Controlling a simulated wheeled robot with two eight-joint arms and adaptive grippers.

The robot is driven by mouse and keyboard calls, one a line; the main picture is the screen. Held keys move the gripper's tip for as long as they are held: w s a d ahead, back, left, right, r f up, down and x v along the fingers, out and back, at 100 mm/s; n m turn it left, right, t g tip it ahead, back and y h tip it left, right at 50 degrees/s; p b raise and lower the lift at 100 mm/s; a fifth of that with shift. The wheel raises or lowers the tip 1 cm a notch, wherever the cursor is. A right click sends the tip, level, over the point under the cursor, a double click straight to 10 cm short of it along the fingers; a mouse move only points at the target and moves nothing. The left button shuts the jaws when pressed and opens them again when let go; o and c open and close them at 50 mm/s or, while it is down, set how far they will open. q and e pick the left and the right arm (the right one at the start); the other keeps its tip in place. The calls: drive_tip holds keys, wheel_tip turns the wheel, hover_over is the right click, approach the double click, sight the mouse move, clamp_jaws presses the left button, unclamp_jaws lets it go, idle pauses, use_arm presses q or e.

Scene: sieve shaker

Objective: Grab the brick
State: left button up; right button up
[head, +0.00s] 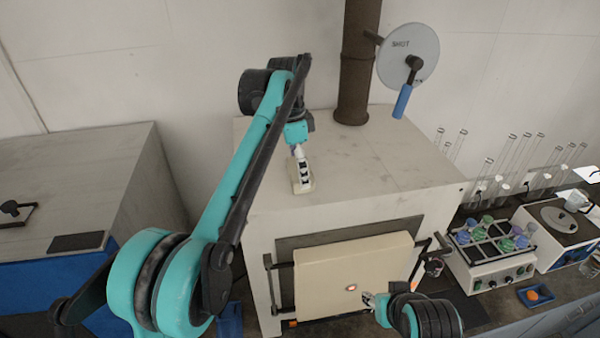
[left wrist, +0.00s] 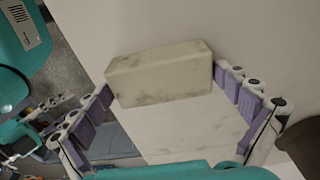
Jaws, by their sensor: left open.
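The brick (left wrist: 158,76) is a pale cream block with grey smudges, in the left wrist view. It lies on the white top of the furnace-like box (head: 405,160). My left gripper (left wrist: 165,84) is open, with its purple-padded fingers on either side of the brick's two ends; I cannot tell whether they touch it. In the head view the left gripper (head: 299,160) points down at the box top, and the brick there is small and mostly hidden by it. My right gripper (head: 372,300) is in front of the cream door (head: 350,270), its opening unclear.
A dark pipe (head: 356,70) rises from the box top, and a round grey plate with a blue handle (head: 403,101) stands right of it. Glass tubes and a rack of coloured vials (head: 490,240) are at the right. The box top right of the brick is clear.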

use_arm(q)
drive_tip(key=shift+d+f, duration=0.1)
drive_tip(key=shift+f, duration=0.15)
drive_tip(key=c, duration=1.1)
drive_tip(key=shift+o, duration=0.2)
drive_tip(key=shift+r, duration=0.1)
